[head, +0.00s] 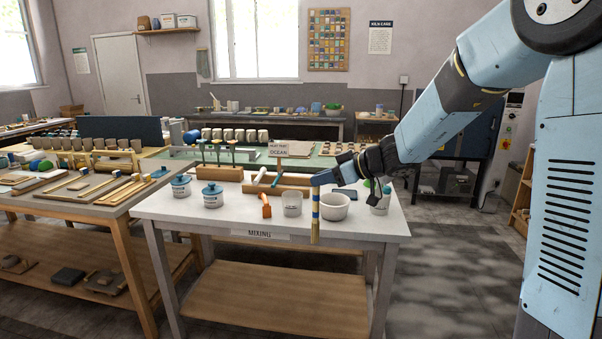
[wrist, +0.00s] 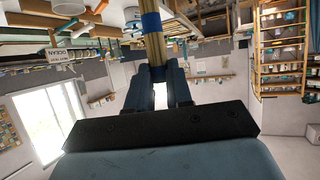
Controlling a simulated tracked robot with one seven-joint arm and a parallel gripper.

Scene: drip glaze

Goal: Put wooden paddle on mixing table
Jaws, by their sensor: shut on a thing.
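The wooden paddle (head: 315,229), pale wood with a blue band, hangs upright from my gripper (head: 322,178). In the head view it crosses in front of the front edge of the mixing table (head: 236,220), a white-topped table labelled MIXING. Its lower end shows below the tabletop's level in the picture; I cannot tell any contact. In the wrist view, my gripper (wrist: 158,76) is shut on the paddle (wrist: 152,43), whose blue band sits near the fingers. The paddle's far end is out of that view.
An OCEAN sign (head: 278,150) stands behind. The tabletop's front left is bare. Another worktable (head: 95,208) adjoins at left.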

